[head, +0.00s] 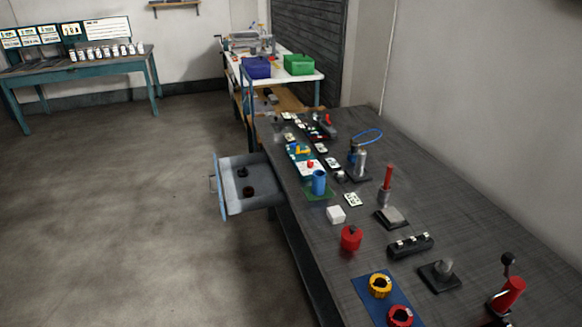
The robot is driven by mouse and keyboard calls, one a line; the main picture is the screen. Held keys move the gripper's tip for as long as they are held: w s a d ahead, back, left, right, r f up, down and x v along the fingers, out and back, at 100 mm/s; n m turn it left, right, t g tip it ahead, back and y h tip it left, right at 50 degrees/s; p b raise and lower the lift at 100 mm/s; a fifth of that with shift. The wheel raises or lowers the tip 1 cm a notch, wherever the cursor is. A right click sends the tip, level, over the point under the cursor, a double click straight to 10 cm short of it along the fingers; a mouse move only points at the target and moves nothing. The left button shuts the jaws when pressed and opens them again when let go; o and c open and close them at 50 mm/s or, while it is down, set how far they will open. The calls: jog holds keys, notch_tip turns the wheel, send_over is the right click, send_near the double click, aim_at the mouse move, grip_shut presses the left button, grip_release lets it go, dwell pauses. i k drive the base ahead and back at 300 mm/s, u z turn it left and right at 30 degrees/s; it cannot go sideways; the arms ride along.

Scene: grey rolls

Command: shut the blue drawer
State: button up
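The blue drawer (233,205) is pulled out from the left side of the dark workbench. Its blue front panel and handle face left, away from the bench. Its grey inside is open to view and holds two small dark round objects (246,182). The drawer looks level and free of anything in front of its handle. My gripper does not show in the head view.
The dark workbench (440,220) carries many small items, with a blue cylinder (319,182) close to the drawer. A cart (285,75) with blue and green bins stands behind it. The grey floor (110,220) left of the drawer is clear. A teal table (80,68) stands at the back left.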

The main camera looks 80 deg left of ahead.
aim_at(262, 176)
jog(key=k, duration=1.45)
jog(key=u, duration=2.9)
jog(key=i, duration=1.65)
jog(key=z, duration=0.35)
